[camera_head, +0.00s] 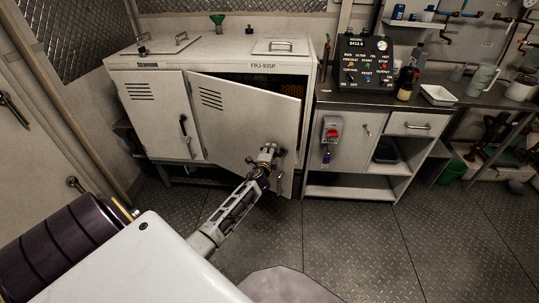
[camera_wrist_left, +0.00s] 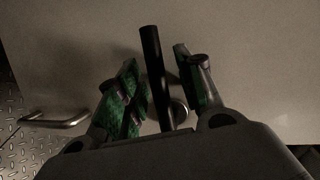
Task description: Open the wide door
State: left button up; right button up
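The wide door (camera_head: 245,120) is the right-hand, louvred white door of the cabinet marked FRJ-935P. It stands partly open, its right edge swung out from the cabinet front, with a dark gap above it. My left gripper (camera_head: 268,153) is at the door's lower right part, by its handle. In the left wrist view, the black bar handle (camera_wrist_left: 154,70) lies between the green-padded fingers of my left gripper (camera_wrist_left: 160,85). The fingers stand apart, with a visible gap to the right of the bar. The cabinet interior is mostly hidden. My right gripper is not in view.
The narrower left door (camera_head: 158,115) is closed. A workbench (camera_head: 365,150) with a control box (camera_head: 362,62), bottles and a white tray (camera_head: 438,95) stands close on the right of the open door. The metal floor (camera_head: 330,240) in front is clear.

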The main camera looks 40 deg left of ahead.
pick_arm(q)
jog(key=v, duration=1.2)
dwell(0.6)
